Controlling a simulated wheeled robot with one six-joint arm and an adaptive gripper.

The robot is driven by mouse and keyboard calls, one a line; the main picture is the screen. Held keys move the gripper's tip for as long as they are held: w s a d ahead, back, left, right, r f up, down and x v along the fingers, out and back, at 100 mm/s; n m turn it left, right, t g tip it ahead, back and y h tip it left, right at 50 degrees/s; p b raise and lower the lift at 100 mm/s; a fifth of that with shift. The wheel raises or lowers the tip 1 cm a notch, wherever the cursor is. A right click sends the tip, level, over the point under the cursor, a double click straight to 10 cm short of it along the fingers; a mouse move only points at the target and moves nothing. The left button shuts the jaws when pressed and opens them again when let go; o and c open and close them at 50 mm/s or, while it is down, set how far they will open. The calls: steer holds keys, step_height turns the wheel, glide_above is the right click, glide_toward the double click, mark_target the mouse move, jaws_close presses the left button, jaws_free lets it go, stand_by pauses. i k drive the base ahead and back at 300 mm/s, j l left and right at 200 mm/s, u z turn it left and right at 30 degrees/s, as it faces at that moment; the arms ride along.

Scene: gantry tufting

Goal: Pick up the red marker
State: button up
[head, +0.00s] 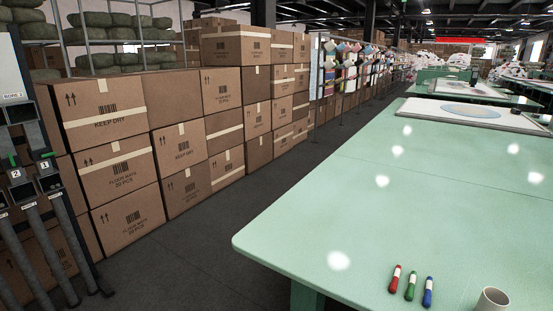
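My gripper is not in view.
A pale cup (491,300) stands right of the markers, partly cut off by the bottom edge. Most of the tabletop is clear. A framed white panel (474,116) lies at the far end. Stacked cardboard boxes (110,160) line the left beyond a dark aisle (200,243).

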mark_target(393, 286)
steer(key=j+z, duration=0.1)
steer(key=z, duration=0.35)
steer(key=i+j+z, duration=0.2)
steer(key=j, duration=0.25)
steer(key=j+z, duration=0.25)
steer(key=j, duration=0.2)
steer(key=i+j+z, duration=0.2)
steer(key=j, duration=0.25)
steer(key=i+j, duration=0.1)
steer(key=j, duration=1.1)
steer(key=i+j+z, duration=0.1)
steer(key=j, duration=0.55)
steer(key=i, duration=0.35)
